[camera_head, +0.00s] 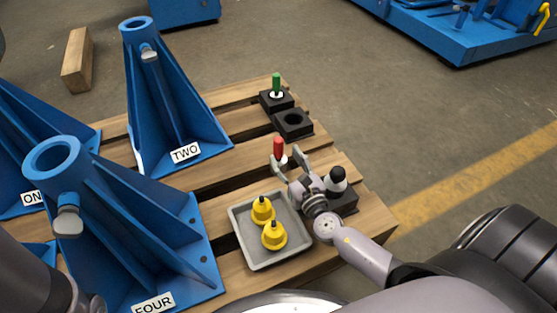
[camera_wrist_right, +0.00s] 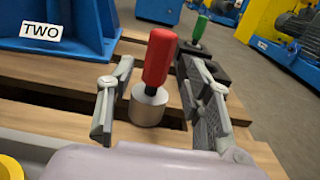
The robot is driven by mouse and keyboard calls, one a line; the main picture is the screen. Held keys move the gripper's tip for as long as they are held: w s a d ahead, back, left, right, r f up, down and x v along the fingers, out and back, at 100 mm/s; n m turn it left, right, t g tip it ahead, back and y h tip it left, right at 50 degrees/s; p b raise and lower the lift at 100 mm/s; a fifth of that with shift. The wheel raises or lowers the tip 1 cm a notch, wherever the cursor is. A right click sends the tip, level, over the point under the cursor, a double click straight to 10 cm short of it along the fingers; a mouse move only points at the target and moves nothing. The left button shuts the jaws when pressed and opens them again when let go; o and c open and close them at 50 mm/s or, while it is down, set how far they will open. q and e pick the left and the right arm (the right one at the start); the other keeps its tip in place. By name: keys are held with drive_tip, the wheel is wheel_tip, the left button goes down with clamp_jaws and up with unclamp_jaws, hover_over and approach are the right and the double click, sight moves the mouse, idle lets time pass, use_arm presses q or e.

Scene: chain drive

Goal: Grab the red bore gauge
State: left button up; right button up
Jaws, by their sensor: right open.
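The red bore gauge (camera_head: 278,150) has a red handle on a silver cylinder and stands upright over the pallet. In the right wrist view the red bore gauge (camera_wrist_right: 155,75) is between the spread fingers. My right gripper (camera_head: 289,162) is open around it, and the fingers also show in the right wrist view (camera_wrist_right: 160,105). A gap shows between each finger and the gauge. Whether the gauge rests on a board or is held up is unclear. My left gripper is not in view; only part of a dark arm shows at the lower left.
A green-handled gauge (camera_head: 276,84) stands in a black block, with an empty black holder (camera_head: 293,123) beside it. A black-topped gauge (camera_head: 337,179) is right of my gripper. A grey tray (camera_head: 237,232) holds two yellow pieces. Blue stands (camera_head: 165,110) fill the left of the wooden pallet.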

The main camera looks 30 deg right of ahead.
sight(281, 151)
drive_tip(key=w, duration=0.5)
drive_tip(key=shift+w+r+b, duration=0.1)
drive_tip(key=shift+b, duration=0.3)
clamp_jaws()
idle(0.6)
drive_tip(key=shift+r, duration=0.15)
